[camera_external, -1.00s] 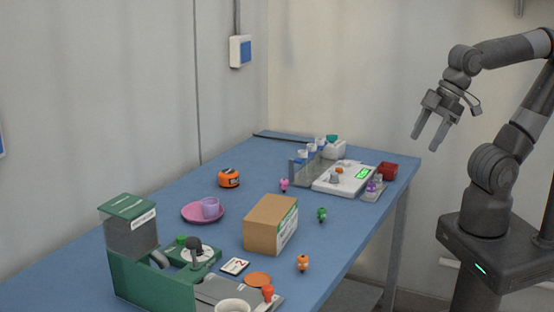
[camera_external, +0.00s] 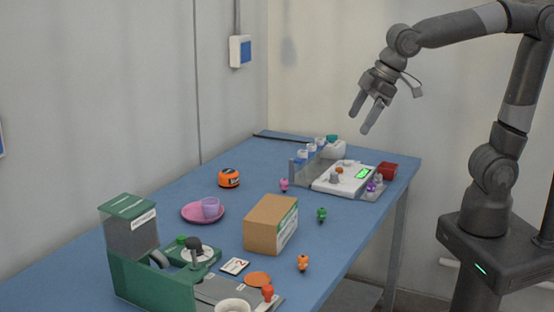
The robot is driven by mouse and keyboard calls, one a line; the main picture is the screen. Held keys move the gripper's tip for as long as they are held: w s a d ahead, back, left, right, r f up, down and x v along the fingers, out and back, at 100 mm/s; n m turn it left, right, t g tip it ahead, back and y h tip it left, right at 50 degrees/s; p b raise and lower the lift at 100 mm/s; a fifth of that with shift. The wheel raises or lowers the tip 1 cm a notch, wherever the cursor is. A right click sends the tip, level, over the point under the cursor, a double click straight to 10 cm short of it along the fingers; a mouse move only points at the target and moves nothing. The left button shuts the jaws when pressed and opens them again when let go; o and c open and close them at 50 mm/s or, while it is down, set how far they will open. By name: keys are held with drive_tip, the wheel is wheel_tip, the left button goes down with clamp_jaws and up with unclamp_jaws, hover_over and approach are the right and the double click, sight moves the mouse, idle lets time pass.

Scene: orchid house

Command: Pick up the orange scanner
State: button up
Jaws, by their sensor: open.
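A rounded orange-and-black device (camera_external: 229,178) sits on the blue table, towards its far left edge, behind the pink plate. It best fits the orange scanner, but it is too small here to be sure. My gripper (camera_external: 360,122) is in the air above the far right part of the table, to the right of this device and well apart from it. Its two fingers are spread, point down and to the left, and hold nothing.
The blue table (camera_external: 165,222) also bears a cardboard box (camera_external: 268,224), a pink plate (camera_external: 188,217) with a lilac cup (camera_external: 210,207), a white scale (camera_external: 335,185), a red box (camera_external: 387,170), a green machine (camera_external: 150,285) and several small figures. Bare table surrounds the orange-and-black device.

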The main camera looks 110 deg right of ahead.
drive_tip(key=w+d+f+m, duration=0.1)
drive_tip(key=w+d+f, duration=0.1)
drive_tip(key=w+d, duration=0.8)
drive_tip(key=m+g+h, duration=0.1)
drive_tip(key=m, duration=0.3)
approach(230, 171)
drive_tip(key=f, duration=0.1)
drive_tip(key=x, duration=1.1)
drive_tip(key=shift+w+r, duration=0.1)
drive_tip(key=c, duration=1.2)
drive_tip(key=shift+o, duration=0.2)
drive_tip(key=shift+r, duration=0.15)
